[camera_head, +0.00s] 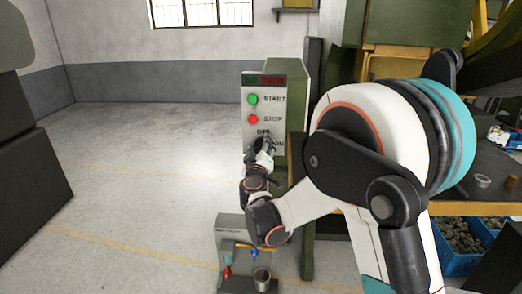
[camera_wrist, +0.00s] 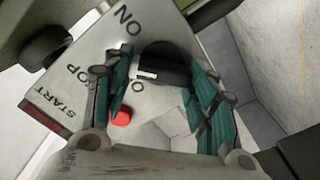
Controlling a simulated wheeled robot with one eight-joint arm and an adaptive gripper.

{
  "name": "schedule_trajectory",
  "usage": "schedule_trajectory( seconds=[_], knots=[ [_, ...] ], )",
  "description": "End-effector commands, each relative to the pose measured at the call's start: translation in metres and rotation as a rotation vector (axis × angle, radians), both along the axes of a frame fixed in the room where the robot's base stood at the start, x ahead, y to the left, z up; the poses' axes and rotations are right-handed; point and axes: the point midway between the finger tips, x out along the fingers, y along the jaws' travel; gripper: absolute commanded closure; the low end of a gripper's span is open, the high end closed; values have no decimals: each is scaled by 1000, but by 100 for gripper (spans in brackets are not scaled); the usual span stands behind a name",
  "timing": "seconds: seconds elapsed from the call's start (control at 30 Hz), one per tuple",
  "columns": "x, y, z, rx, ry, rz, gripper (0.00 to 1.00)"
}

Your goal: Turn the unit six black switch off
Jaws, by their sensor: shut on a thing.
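The green control box carries a pale panel (camera_head: 264,95) with START, STOP, OFF and ON lettering. The black switch (camera_wrist: 165,65) is a rounded knob with a white mark on its left end, in the wrist view. The mark lies near the partly hidden OFF lettering (camera_wrist: 138,87); the ON lettering (camera_wrist: 129,18) is above the knob in that view. My gripper (camera_wrist: 160,85) is shut on the switch, with a teal-padded finger on each side. In the head view my gripper (camera_head: 268,146) is against the lower panel and hides the switch.
A green START button (camera_head: 252,99) and a red STOP button (camera_head: 253,119) sit above the switch; the red one (camera_wrist: 121,117) is close to my left finger in the wrist view. A grey unit with coloured handles (camera_head: 238,250) stands below. Open floor (camera_head: 150,150) lies left.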

Motion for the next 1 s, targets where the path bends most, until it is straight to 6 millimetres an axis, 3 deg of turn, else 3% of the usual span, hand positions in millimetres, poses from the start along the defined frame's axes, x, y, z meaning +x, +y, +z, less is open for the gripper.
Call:
schedule_trajectory(
  seconds=[0.6,1.0],
  knots=[
    [0,2,-2,-568,20,-1,72],
    [0,3,-3,-799,28,-1,72]
  ],
)
